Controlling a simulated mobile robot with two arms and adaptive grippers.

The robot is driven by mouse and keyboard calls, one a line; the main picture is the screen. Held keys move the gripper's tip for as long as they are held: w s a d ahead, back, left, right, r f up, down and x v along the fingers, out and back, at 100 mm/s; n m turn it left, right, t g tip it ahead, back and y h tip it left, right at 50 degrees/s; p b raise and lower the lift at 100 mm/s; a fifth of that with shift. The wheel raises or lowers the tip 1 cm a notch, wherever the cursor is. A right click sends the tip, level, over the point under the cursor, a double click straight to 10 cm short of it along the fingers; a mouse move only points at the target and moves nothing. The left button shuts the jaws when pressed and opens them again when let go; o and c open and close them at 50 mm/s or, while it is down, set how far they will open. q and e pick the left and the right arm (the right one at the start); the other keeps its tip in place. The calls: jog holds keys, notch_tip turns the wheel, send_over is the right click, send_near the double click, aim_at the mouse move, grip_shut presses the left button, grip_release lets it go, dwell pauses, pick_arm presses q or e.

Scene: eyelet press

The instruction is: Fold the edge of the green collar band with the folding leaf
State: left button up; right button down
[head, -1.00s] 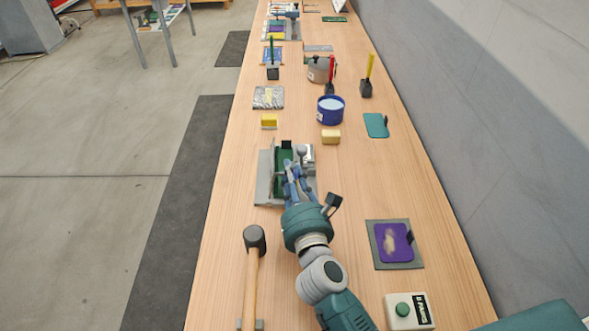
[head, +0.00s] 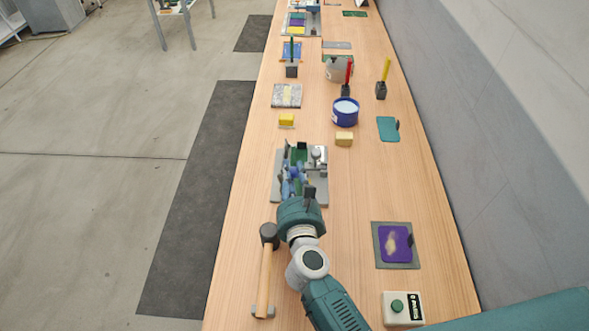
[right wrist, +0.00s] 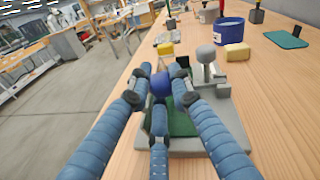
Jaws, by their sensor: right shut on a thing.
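The grey folding fixture (head: 318,190) stands on the bench with the green collar band (head: 299,154) in it; the band also shows between my fingers in the right wrist view (right wrist: 183,123). My right gripper (head: 291,182) reaches over the fixture's left part. Its blue fingers (right wrist: 160,92) are closed around a dark blue round knob (right wrist: 160,84). The knob sits over the band's left side. The folding leaf is mostly hidden by the fingers, so I cannot tell its exact angle. A silver clamp post (right wrist: 206,62) stands at the fixture's far right. My left gripper is out of view.
A mallet (head: 265,275) lies close left of my right arm. A purple piece (head: 395,243) on a grey mat and a green button box (head: 403,308) are to the right. Beyond the fixture stand a yellow block (head: 344,139) and a blue tub (head: 345,115).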

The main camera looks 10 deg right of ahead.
jog(key=shift+a, duration=0.1)
jog(key=c, duration=1.5)
grip_release()
jog(key=shift+c, duration=0.2)
jog(key=s+r, duration=0.1)
jog(key=s, duration=1.1)
jog(key=shift+a+r, duration=0.15)
jog(key=shift+a, duration=0.1)
